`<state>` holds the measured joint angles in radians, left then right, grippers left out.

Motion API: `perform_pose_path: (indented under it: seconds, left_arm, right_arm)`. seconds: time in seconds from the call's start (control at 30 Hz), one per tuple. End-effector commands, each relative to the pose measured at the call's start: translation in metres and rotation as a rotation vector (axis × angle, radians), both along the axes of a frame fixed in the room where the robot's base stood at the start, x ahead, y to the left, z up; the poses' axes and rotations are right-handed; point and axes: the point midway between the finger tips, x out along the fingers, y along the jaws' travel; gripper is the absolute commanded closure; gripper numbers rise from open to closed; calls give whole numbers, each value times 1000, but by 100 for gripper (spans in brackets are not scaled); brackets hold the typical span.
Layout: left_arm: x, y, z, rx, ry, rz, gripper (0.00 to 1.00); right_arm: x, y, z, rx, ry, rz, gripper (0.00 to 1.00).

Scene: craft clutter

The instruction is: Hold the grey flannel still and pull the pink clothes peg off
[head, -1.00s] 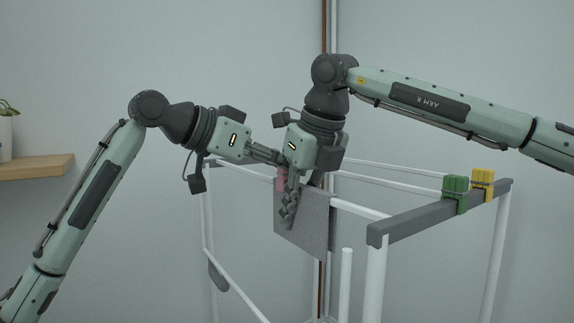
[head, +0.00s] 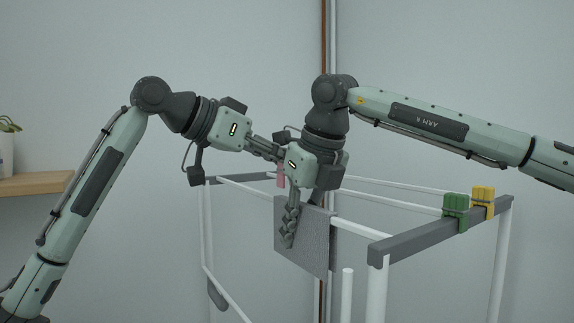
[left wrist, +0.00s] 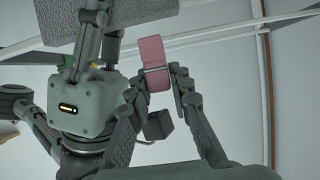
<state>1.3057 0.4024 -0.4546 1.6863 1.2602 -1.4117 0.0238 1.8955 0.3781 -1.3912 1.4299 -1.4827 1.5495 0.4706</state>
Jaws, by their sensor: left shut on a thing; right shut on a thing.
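The grey flannel (head: 315,245) hangs from the drying rack's rail in the head view. My right gripper (head: 289,240) comes down from above and is shut on the flannel. The pink clothes peg (head: 281,181) shows above the flannel's top edge, partly hidden by the grippers. My left gripper (left wrist: 160,80) is shut on the peg (left wrist: 153,60) in the left wrist view. There a gap shows between the peg and the flannel (left wrist: 150,12). In the head view, my right gripper hides much of the left fingertips.
The white rack has a grey end rail (head: 420,239) with a green peg (head: 456,210) and a yellow peg (head: 483,201) clipped on it at right. A wooden shelf (head: 40,184) with a potted plant (head: 8,140) is at far left. My two grippers are close together.

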Motion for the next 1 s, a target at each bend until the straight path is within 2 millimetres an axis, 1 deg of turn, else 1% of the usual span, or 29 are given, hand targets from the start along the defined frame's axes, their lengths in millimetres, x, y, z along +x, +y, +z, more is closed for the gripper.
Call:
perform_pose_path:
  seconds: [0.03, 0.43, 1.0]
  left_arm:
    - [0, 0, 9, -12, -12, 2, 100]
    - [2, 3, 18, -20, -20, 5, 100]
    - [38, 32, 38, -20, -15, 18, 100]
  right_arm:
    - [-1, -1, -7, -12, 11, 3, 100]
    - [-2, 0, -7, -14, 12, 9, 100]
    - [-4, 1, -8, -16, 13, 15, 100]
